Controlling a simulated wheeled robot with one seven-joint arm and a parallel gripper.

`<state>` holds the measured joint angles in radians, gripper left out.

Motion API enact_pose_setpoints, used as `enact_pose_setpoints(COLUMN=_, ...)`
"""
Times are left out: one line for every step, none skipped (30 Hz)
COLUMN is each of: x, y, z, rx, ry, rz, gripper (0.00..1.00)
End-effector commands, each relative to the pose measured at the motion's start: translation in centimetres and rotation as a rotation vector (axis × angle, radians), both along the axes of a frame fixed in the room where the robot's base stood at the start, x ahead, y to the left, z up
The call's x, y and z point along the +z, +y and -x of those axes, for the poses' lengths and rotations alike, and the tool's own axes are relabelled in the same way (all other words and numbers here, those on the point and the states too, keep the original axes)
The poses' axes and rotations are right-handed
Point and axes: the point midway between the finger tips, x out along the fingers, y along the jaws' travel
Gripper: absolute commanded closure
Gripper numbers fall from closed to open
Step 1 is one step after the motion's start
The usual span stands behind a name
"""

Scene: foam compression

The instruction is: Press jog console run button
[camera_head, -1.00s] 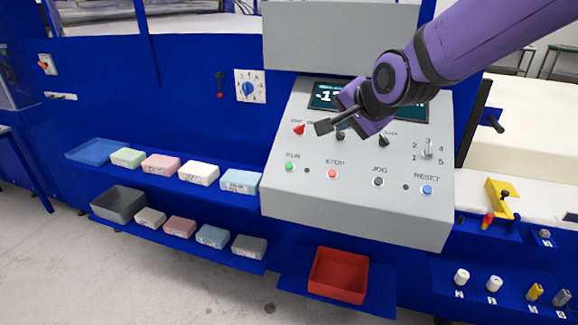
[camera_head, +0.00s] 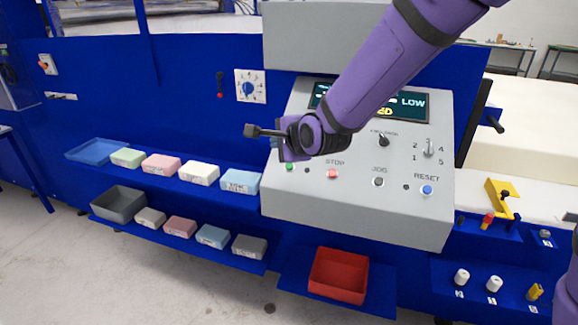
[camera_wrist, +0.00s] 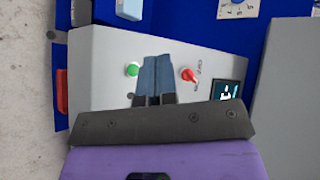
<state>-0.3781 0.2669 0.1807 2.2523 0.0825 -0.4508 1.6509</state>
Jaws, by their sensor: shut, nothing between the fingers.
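The jog console (camera_head: 355,215) is a grey sloped panel with labelled buttons and a display. The green run button (camera_head: 290,168) is partly hidden by my gripper in the head view; its RUN label is covered. In the wrist view the green button (camera_wrist: 132,69) shows just left of my fingertips. My gripper (camera_head: 250,131) is shut and empty, over the console's upper left edge. Its dark blue fingers (camera_wrist: 157,60) lie side by side in the wrist view, between the green button and a red knob (camera_wrist: 188,75). I cannot tell the exact gap to the panel.
The red stop button (camera_head: 332,174), black jog button (camera_head: 378,182) and blue reset button (camera_head: 427,190) line the panel. A rotary selector (camera_head: 428,149) is at upper right. Foam blocks lie on shelves to the left; a red bin (camera_head: 339,274) is below.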

Motion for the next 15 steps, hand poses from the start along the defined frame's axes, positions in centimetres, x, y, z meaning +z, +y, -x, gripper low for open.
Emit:
enact_pose_setpoints(x=-0.2, y=-0.1, z=-0.1, rx=-0.001, ry=0.001, rz=0.001, gripper=1.00)
enact_pose_setpoints(x=-0.3, y=-0.1, z=-0.2, rx=-0.001, ry=0.002, rz=0.001, gripper=1.00)
enact_pose_setpoints(x=-0.6, y=-0.2, z=-0.3, rx=-0.001, ry=0.003, rz=0.002, gripper=1.00)
enact_pose_setpoints(x=-0.8, y=-0.2, z=-0.4, rx=-0.001, ry=0.003, rz=0.002, gripper=1.00)
enact_pose_setpoints(x=-1.1, y=-0.3, z=-0.6, rx=-0.001, ry=0.003, rz=0.002, gripper=1.00)
enact_pose_setpoints(x=-1.4, y=-0.3, z=-0.8, rx=-0.001, ry=0.002, rz=0.002, gripper=1.00)
enact_pose_setpoints(x=-1.7, y=-0.4, z=-1.0, rx=-0.002, ry=0.002, rz=0.001, gripper=1.00)
enact_pose_setpoints(x=-2.0, y=-0.5, z=-1.2, rx=-0.003, ry=0.003, rz=0.002, gripper=1.00)
enact_pose_setpoints(x=-2.5, y=-0.6, z=-1.4, rx=-0.001, ry=0.003, rz=0.003, gripper=1.00)
enact_pose_setpoints(x=-2.8, y=-0.6, z=-1.6, rx=-0.001, ry=0.003, rz=0.002, gripper=1.00)
enact_pose_setpoints(x=-3.1, y=-0.7, z=-1.8, rx=-0.001, ry=0.003, rz=0.002, gripper=1.00)
enact_pose_setpoints(x=-3.6, y=-0.8, z=-2.0, rx=-0.001, ry=0.003, rz=0.002, gripper=1.00)
enact_pose_setpoints(x=-3.9, y=-0.8, z=-2.2, rx=-0.001, ry=0.003, rz=0.002, gripper=1.00)
enact_pose_setpoints(x=-4.2, y=-0.9, z=-2.4, rx=0.000, ry=0.002, rz=0.003, gripper=1.00)
enact_pose_setpoints(x=-4.6, y=-1.0, z=-2.6, rx=0.000, ry=0.003, rz=0.002, gripper=1.00)
